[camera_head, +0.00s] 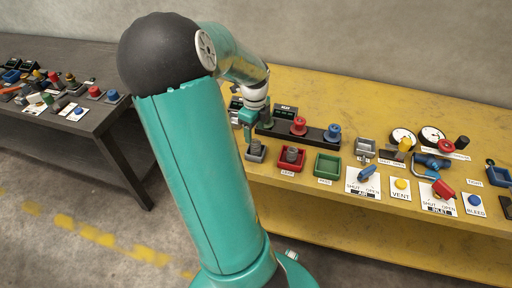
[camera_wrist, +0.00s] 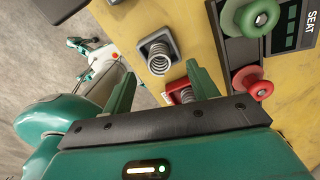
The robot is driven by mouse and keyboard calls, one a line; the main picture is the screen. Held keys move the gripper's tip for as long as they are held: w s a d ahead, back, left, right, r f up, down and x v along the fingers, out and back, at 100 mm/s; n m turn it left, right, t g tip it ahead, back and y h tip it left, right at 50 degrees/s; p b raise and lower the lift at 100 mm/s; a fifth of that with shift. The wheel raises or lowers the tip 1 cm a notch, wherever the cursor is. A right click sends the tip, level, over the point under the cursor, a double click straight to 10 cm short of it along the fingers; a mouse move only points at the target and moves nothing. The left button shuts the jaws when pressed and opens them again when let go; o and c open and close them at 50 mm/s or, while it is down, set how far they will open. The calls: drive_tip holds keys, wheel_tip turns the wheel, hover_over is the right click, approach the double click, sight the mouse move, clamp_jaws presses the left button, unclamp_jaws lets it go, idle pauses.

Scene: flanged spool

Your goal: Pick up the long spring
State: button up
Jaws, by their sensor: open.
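A coil spring (camera_wrist: 159,56) stands in a grey square holder (camera_wrist: 148,40) in the wrist view, ahead of my fingers and roughly between their lines. A second spring (camera_wrist: 184,95) is in a red tray (camera_wrist: 172,84), partly hidden by my right finger. I cannot tell by length which is the long one. In the head view the grey holder (camera_head: 256,155) is just below my gripper (camera_head: 249,136), and the red tray (camera_head: 290,168) is to its right. My gripper (camera_wrist: 160,84) is open and empty, apart from both springs.
A black bar (camera_head: 315,136) holds a red spool (camera_head: 298,126) and a blue spool (camera_head: 332,131); a green spool (camera_wrist: 250,18) shows in the wrist view. A green tray (camera_head: 327,166) stands right of the red tray. Valves and gauges crowd the yellow bench's right side.

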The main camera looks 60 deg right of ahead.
sight(256, 140)
drive_tip(key=f, duration=0.6)
drive_tip(key=shift+s+a, duration=0.1)
drive_tip(key=shift+s, duration=0.1)
drive_tip(key=c, duration=1.1)
